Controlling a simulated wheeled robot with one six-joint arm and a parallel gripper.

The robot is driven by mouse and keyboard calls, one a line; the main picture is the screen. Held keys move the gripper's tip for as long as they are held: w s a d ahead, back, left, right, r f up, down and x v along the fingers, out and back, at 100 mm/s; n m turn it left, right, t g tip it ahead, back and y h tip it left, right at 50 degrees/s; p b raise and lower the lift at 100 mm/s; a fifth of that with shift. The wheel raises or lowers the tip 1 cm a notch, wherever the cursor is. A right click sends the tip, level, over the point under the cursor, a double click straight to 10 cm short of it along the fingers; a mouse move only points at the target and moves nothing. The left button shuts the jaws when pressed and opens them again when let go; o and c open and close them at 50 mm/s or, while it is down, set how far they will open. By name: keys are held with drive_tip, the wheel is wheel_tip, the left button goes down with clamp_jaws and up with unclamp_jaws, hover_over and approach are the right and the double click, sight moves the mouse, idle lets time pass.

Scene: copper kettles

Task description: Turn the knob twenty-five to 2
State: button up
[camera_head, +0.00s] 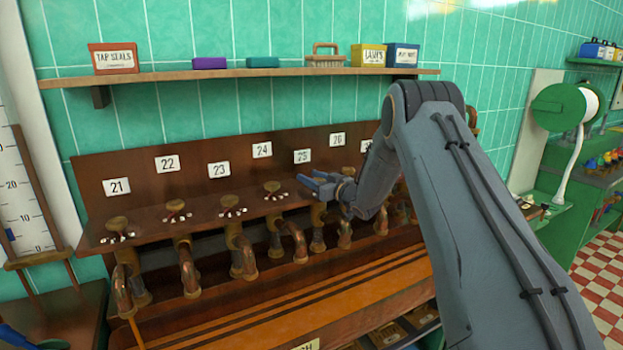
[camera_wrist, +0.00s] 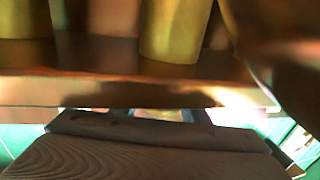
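The label 25 (camera_head: 302,157) is on the wooden back panel. The knob below it is hidden by my gripper (camera_head: 312,181), whose bluish fingers point left across that spot. I cannot tell whether the fingers touch the knob, nor how far apart they are. Knob 24 (camera_head: 272,187) shows just left of my gripper, with a small white scale in front; its marks are too small to read. The wrist view is blurred: it shows the wooden ledge edge (camera_wrist: 120,92) and brassy cylinders (camera_wrist: 172,30) close by, but no clear knob or scale.
Knobs 21 (camera_head: 117,224), 22 (camera_head: 175,205) and 23 (camera_head: 222,198) line the ledge to the left. Copper pipes (camera_head: 190,272) hang below it. A wall shelf (camera_head: 220,74) with boxes runs above. My arm covers the ledge's right part.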

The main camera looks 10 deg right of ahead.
drive_tip(key=c, duration=0.4)
drive_tip(key=shift+n+g+y+b, duration=0.3)
drive_tip(key=shift+y+b, duration=0.1)
drive_tip(key=shift+b, duration=0.1)
drive_tip(key=n+y+b, duration=0.1)
drive_tip(key=g+y+b, duration=0.1)
drive_tip(key=n+g+y+b, duration=0.1)
drive_tip(key=shift+s+a+f+n+b, duration=0.2)
drive_tip(key=shift+s+a+n+b, duration=0.05)
drive_tip(key=shift+a+n+b, duration=0.1)
drive_tip(key=g+y+b, duration=0.1)
drive_tip(key=n+g+b, duration=0.1)
drive_tip(key=shift+s+a+n+y+b, duration=0.2)
drive_tip(key=shift+n+y+b, duration=0.1)
drive_tip(key=shift+y, duration=0.1)
drive_tip(key=shift+s+a+r+n+g+y+b, duration=0.15)
drive_tip(key=shift+s+n+g+y+b, duration=0.1)
drive_tip(key=shift+n+g+y+b, duration=0.5)
drive_tip(key=shift+g+h, duration=0.25)
drive_tip(key=o, duration=1)
